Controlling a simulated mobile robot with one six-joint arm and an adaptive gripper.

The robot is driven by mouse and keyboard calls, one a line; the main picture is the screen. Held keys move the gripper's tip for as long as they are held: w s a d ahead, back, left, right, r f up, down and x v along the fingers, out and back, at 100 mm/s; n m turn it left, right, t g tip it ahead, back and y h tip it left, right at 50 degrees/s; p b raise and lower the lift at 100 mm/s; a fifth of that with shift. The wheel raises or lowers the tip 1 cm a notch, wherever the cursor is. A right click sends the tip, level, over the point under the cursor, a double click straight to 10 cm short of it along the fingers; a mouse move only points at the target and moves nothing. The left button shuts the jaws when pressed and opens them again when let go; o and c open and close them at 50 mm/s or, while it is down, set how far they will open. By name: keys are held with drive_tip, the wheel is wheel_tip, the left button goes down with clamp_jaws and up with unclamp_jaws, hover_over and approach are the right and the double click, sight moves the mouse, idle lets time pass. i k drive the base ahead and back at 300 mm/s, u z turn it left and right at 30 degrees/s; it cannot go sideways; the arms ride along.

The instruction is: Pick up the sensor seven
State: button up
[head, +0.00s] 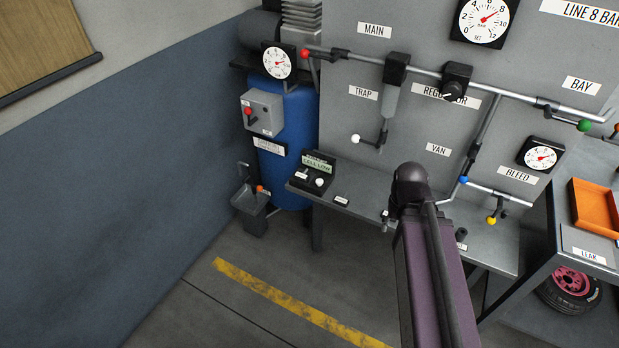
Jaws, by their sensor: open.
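I cannot identify sensor seven by any readable mark in the head view. A small dark and grey item (386,215) stands on the grey bench (360,203), just left of my arm, too small to name. A dark device with a lit green display (319,164) sits at the bench's left end. My arm's purple link and dark joint rise in front of the bench and hide part of it. My gripper does not show.
A blue tank (288,135) with a gauge stands left of the bench. Pipes with coloured valve knobs cross the grey panel (330,110). An orange tray (596,207) is on a table at right, with a pink-rimmed wheel (571,283) below. The floor at left is clear.

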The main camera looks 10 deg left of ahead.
sight(303, 177)
drive_tip(key=z, duration=0.1)
drive_tip(key=k, duration=0.85)
drive_tip(key=u, duration=0.6)
drive_tip(key=i, duration=0.95)
drive_tip(key=z, duration=0.05)
